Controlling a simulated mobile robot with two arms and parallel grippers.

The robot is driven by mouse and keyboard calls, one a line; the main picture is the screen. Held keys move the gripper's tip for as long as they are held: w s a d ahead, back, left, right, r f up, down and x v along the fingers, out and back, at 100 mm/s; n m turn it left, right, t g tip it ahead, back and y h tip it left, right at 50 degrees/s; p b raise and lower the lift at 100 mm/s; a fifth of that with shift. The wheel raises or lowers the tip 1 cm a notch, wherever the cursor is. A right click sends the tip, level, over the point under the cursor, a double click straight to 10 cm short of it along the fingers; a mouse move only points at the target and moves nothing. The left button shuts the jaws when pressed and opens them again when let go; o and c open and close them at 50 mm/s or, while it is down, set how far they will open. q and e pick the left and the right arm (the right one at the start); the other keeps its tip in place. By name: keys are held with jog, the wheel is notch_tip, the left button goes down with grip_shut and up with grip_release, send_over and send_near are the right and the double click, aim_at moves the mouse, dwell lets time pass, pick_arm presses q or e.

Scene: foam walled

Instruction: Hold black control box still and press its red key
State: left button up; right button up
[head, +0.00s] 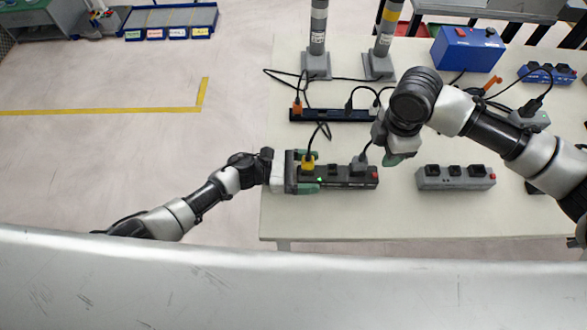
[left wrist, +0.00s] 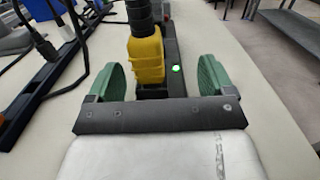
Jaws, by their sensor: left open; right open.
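The black control box (head: 340,182) lies near the table's front edge in the head view, with its red key (head: 374,175) at the right end. A yellow plug (head: 308,163) and a dark plug (head: 360,163) sit in it, and a green light glows near its left end. My left gripper (head: 309,172) is open at the box's left end, its green fingers on either side. In the left wrist view the yellow plug (left wrist: 147,57) and the box (left wrist: 178,84) show between the fingers with space beside them. My right gripper (head: 396,158) is open, right of the box; its fingertips are partly hidden.
A grey box (head: 455,184) with a red key stands to the right. Behind the black box lies a dark blue strip (head: 330,115) with plugs and cables. Two grey posts and a blue box (head: 467,50) stand farther back. Bare table lies in front.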

pick_arm(q)
jog(key=shift+d, duration=0.35)
jog(key=shift+c, duration=0.5)
jog(key=c, duration=1)
pick_arm(e)
grip_shut()
dwell(0.5)
